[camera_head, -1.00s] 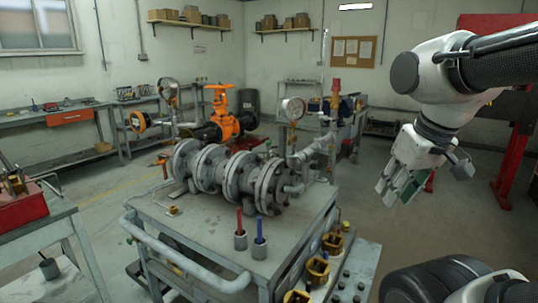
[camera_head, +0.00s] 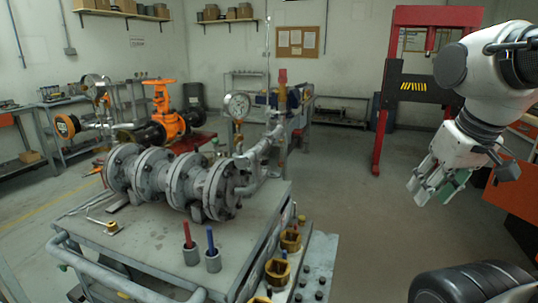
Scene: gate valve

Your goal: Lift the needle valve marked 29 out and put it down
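No number 29 can be read in this view. Several brass-yellow fittings sit along the right side of the grey cart: one (camera_head: 290,240) at the back, one (camera_head: 277,271) in front of it, and another cut by the bottom edge. I cannot tell which of them is the marked needle valve. My gripper (camera_head: 432,192) hangs in the air at the right, pointing down, well apart from the cart. Its fingers look spread, with a green patch at them, and nothing is clearly held.
The grey cart (camera_head: 150,250) carries a flanged pipe assembly (camera_head: 170,182) with a gauge (camera_head: 237,104). Red-handled (camera_head: 188,235) and blue-handled (camera_head: 211,240) tools stand in grey cups. A red press frame (camera_head: 383,100) stands behind. The floor between cart and arm is clear.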

